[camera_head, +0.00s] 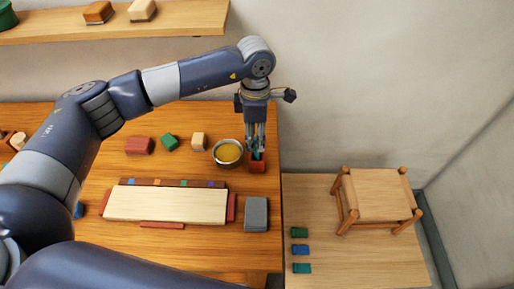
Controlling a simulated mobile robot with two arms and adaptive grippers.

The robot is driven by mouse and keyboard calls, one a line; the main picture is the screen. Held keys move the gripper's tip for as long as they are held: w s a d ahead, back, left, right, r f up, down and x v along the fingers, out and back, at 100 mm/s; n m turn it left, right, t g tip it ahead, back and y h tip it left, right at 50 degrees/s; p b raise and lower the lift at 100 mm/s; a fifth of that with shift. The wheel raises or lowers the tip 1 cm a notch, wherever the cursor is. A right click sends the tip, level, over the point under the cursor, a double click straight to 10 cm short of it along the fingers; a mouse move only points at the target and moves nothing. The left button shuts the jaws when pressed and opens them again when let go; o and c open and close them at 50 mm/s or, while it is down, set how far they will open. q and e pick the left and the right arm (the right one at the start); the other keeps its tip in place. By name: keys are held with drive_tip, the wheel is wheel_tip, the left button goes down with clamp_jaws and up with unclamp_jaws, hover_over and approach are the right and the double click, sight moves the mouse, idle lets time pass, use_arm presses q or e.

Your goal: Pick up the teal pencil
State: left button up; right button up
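My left gripper (258,148) points down at the right end of the wooden workbench (262,104). Its fingertips are just above a small red block-like object (258,167). A small teal thing (259,154) shows between and behind the fingertips. It may be the teal pencil, but it is too small and too covered to be sure. I cannot tell whether the fingers grip it or only stand around it. My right gripper is not in view.
A round bowl with yellow contents (228,152) stands close left of the gripper. A pale board (165,204), a grey block (256,214) and several small blocks lie on the bench. A stool (377,195) stands on a lower wooden surface (350,262) at right.

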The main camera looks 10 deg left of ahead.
sight(257, 153)
use_arm(q)
drive_tip(key=f+p, duration=0.1)
drive_tip(key=f, duration=0.2)
drive_tip(key=shift+d+f, duration=0.2)
clamp_jaws()
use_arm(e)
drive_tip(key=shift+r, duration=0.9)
use_arm(q)
drive_tip(key=shift+r, duration=0.15)
